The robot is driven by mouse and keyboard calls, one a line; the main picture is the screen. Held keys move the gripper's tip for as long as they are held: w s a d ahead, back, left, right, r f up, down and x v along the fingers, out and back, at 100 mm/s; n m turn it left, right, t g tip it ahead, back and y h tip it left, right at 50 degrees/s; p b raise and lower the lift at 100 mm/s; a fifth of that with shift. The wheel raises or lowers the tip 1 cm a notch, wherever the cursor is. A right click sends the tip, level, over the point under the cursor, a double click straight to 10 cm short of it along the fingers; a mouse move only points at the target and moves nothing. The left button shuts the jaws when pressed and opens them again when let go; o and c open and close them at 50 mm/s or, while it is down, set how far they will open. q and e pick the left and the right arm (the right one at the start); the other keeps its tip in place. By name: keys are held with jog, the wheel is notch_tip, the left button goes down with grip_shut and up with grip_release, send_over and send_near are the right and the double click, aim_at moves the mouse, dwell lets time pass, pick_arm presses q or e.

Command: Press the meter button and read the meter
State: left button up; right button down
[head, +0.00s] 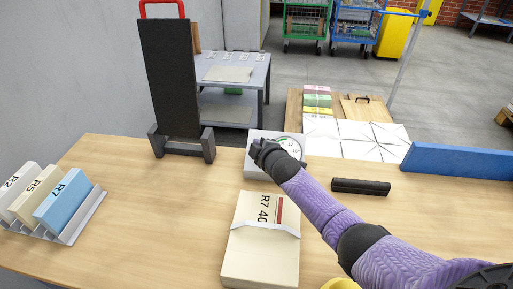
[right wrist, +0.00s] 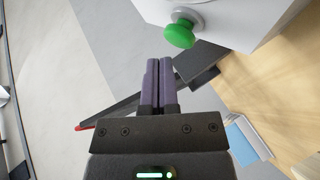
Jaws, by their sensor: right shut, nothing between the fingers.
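The meter (head: 259,170) is a white box on the table with a round dial (head: 292,147). My right gripper (head: 257,149) covers part of its front, and the dial's pointer reading is too small to tell. In the right wrist view the white meter box (right wrist: 225,18) carries a green round button (right wrist: 180,32). My right gripper (right wrist: 158,64) is shut and empty, its fingertips just below and left of the button in that picture, with a small visible gap. The button is hidden in the head view. My left gripper is not in view.
A paper bundle marked R7 40 (head: 262,235) lies in front of the meter. A dark stand (head: 172,80) is behind left, and a rack with R2, R5, R7 blocks (head: 62,200) is at left. A black bar (head: 361,187) and blue board (head: 455,160) are right.

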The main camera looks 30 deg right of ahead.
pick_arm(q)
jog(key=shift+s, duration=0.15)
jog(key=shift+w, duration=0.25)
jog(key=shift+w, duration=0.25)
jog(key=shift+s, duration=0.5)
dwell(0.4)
pick_arm(e)
jog(key=shift+w+d+f+b, duration=0.1)
jog(key=shift+w+f+b, duration=0.05)
jog(key=shift+f+b, duration=0.2)
jog(key=shift+f, duration=0.1)
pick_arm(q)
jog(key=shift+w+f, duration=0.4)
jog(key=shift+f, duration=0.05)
